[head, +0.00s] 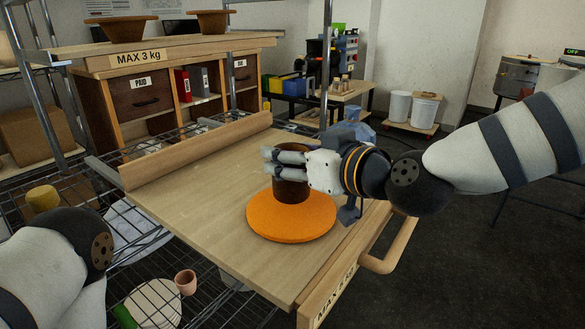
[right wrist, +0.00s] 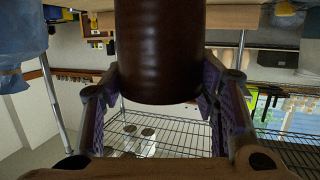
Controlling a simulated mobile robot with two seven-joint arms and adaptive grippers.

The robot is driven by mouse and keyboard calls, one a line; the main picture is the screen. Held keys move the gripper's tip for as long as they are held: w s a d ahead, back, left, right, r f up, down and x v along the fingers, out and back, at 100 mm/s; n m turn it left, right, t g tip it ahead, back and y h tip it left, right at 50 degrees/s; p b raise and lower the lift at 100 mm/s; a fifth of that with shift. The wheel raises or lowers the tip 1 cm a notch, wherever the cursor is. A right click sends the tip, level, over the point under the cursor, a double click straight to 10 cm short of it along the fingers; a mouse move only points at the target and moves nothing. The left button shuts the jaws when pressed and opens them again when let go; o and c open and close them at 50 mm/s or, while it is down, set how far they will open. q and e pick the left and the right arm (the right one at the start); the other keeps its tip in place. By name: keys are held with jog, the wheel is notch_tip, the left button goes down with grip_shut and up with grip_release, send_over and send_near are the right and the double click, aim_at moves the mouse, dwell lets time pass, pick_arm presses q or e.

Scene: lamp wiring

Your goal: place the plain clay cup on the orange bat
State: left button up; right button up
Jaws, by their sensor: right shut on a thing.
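My right gripper (head: 282,165) comes in from the right and is shut on a dark brown, plain-sided cup (head: 291,190). The cup is upright over the rear middle of the round orange bat (head: 290,226), which lies on the wooden board. I cannot tell whether the cup's base touches the bat. In the right wrist view the cup (right wrist: 160,50) stands between the two fingers (right wrist: 160,100), and its lower rim shows clear. My left arm shows at the left edge, but its gripper is out of view.
The wooden board (head: 185,195) has free room left of the bat. A wooden handle (head: 390,246) juts out at its right front. A small pinkish cup (head: 186,282) and pale round plates (head: 154,305) are on the wire shelf below. Two brown bowls (head: 122,28) (head: 212,22) stand on the upper shelf.

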notch_tip(320, 180, down, 2)
jog(key=shift+f, duration=0.1)
jog(key=shift+f, duration=0.2)
jog(key=o, duration=1.5)
jog(key=shift+r, duration=0.1)
